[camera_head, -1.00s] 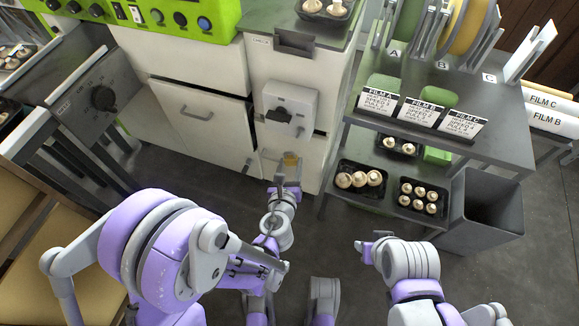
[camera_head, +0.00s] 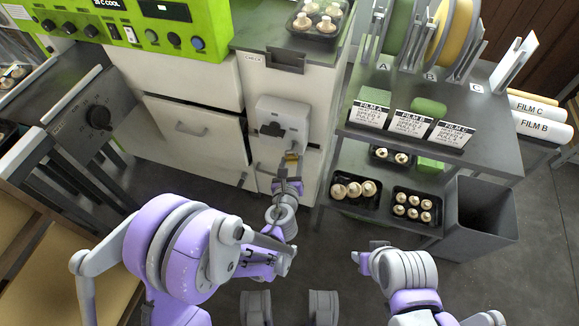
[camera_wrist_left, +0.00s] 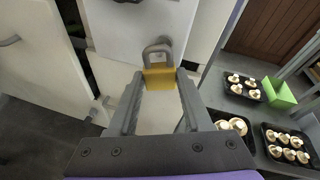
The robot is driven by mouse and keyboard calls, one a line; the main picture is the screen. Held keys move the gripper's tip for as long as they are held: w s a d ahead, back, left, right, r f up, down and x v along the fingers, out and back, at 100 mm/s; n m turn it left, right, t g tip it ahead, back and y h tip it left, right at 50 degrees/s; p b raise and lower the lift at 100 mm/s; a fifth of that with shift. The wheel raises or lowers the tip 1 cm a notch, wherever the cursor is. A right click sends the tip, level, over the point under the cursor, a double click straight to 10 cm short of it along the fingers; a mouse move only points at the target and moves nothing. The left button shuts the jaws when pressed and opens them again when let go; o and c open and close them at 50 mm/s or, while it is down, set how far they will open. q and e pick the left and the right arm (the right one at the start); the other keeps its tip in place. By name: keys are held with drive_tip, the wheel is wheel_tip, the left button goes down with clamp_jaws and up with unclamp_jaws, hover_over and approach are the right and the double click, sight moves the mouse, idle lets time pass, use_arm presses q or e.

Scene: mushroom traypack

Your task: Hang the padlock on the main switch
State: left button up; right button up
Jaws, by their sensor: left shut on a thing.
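The main switch (camera_head: 283,114) is a grey box with a dark handle on the front of the white cabinet. The padlock (camera_head: 291,157) has a yellow body and a grey shackle. In the left wrist view the padlock (camera_wrist_left: 158,74) is upright, shackle up, between the fingertips. The fingers also show in the left wrist view (camera_wrist_left: 160,86). My right gripper (camera_head: 367,252) is low at right, away from the switch; its fingers are unclear.
A shelf rack (camera_head: 470,138) stands right of the cabinet, with mushroom trays (camera_head: 357,205) on its lower level. A dark bin (camera_head: 480,236) stands beside it. A tray of mushrooms (camera_head: 314,28) sits on the cabinet top. Floor in front is clear.

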use_arm(q)
drive_tip(key=shift+w+d, duration=0.25)
drive_tip(key=shift+w, duration=0.55)
drive_tip(key=shift+w+d+f+b, duration=0.2)
drive_tip(key=shift+w+f+b, duration=0.15)
drive_tip(key=shift+w, duration=0.25)
drive_tip(key=o, duration=1.1)
drive_tip(key=p+v, duration=0.1)
drive_tip(key=v, duration=0.9)
drive_tip(key=shift+s, duration=0.4)
